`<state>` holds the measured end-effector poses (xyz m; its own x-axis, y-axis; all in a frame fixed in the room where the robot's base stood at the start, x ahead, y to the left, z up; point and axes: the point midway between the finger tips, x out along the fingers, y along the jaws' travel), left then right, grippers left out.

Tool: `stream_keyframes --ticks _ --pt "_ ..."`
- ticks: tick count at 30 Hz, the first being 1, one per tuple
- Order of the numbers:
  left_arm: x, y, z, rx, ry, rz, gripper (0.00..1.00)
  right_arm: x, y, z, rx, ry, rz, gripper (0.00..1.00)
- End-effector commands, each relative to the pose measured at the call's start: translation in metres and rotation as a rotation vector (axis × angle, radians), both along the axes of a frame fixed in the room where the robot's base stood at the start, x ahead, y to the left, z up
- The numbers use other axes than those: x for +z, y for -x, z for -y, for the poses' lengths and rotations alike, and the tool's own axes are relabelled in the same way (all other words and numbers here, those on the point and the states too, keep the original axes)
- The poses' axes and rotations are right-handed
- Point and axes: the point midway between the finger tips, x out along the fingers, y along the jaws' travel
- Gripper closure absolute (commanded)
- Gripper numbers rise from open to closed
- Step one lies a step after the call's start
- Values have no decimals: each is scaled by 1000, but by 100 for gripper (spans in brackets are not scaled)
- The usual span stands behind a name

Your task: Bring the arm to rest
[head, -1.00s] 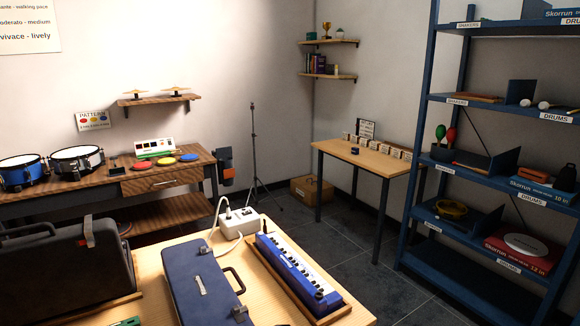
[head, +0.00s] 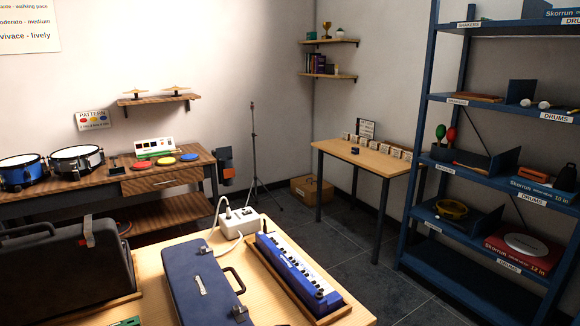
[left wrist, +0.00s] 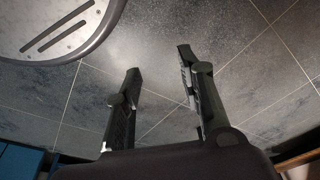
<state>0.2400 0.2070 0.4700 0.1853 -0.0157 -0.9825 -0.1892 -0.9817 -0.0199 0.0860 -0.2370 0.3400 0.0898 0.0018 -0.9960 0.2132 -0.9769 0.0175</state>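My left gripper (left wrist: 158,88) shows in the left wrist view with its two dark fingers apart. Nothing is between the fingers; only grey floor tiles (left wrist: 240,75) lie beyond them. Neither gripper shows in the head view, and my right gripper is in no view.
In the head view, a wooden table (head: 353,316) in front holds a dark case (head: 60,275), a blue case (head: 200,285), a blue keyboard (head: 297,275) and a white power strip (head: 238,222). A blue shelf rack (head: 410,205) stands right. Floor (head: 355,265) between them is clear.

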Motion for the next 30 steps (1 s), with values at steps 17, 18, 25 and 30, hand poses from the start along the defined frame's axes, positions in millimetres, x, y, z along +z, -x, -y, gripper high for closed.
stream_keyframes --ticks 17,18,25,30 --pt "-128 148 -27 -22 -14 -91 64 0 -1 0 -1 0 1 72" --pt "-129 151 -27 -22 -14 -93 64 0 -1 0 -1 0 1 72" --pt "-130 152 -28 -23 -15 -94 64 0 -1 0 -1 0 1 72" --pt "-130 152 -28 -23 -15 -94 64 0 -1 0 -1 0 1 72"
